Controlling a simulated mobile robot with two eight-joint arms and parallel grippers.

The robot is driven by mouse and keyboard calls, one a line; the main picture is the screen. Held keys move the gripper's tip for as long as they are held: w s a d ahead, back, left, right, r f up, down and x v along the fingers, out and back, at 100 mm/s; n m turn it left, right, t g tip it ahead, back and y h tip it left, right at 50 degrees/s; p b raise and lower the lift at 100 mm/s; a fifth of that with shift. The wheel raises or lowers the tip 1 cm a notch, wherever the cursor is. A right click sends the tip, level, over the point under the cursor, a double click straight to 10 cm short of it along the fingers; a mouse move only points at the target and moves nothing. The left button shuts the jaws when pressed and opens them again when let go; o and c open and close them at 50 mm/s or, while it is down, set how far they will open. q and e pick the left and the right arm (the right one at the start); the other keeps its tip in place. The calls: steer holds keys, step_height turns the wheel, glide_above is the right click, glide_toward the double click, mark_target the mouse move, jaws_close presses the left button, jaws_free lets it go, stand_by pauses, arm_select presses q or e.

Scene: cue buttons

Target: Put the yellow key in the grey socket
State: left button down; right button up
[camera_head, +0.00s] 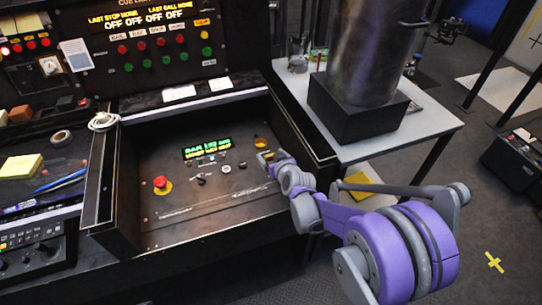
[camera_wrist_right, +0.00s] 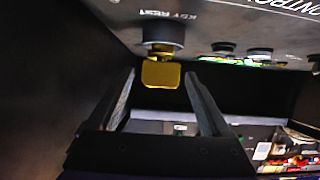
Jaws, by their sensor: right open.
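The yellow key (camera_wrist_right: 161,73) sits in the round holder marked KEY REST (camera_wrist_right: 163,33) on the console panel. In the head view the key (camera_head: 260,143) is a small yellow spot at the panel's upper right. My right gripper (camera_wrist_right: 160,78) is open, with one fingertip on each side of the key; I cannot tell whether they touch it. In the head view the right gripper (camera_head: 266,157) is just below the key. Small round fittings (camera_head: 226,168) lie left of the gripper; I cannot tell which is the grey socket. My left gripper is not in view.
A red button (camera_head: 160,183) on a yellow base and a green-lit display (camera_head: 207,148) are on the recessed panel. Raised dark side walls (camera_head: 302,125) enclose it. A metal cylinder (camera_head: 371,45) on a black block stands on the table at right.

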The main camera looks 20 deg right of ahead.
steer(key=p+v, duration=0.2)
steer(key=v, duration=1)
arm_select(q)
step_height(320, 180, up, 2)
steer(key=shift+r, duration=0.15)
arm_select(e)
steer(key=s+a+f+g, duration=0.1)
steer(key=s+g, duration=0.3)
steer(key=s, duration=0.9)
steer(key=s+a+f+g, duration=0.2)
steer(key=s+g, duration=0.2)
steer(key=s, duration=0.9)
steer(key=shift+s+a, duration=0.2)
steer(key=shift+s, duration=0.1)
arm_select(q)
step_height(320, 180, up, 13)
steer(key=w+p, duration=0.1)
steer(key=p, duration=1)
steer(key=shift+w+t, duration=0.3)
arm_select(e)
step_height(320, 180, up, 13)
steer(key=w, duration=0.1)
steer(key=shift+w+t, duration=0.3)
steer(key=shift+w, duration=0.05)
steer(key=shift+f, duration=0.15)
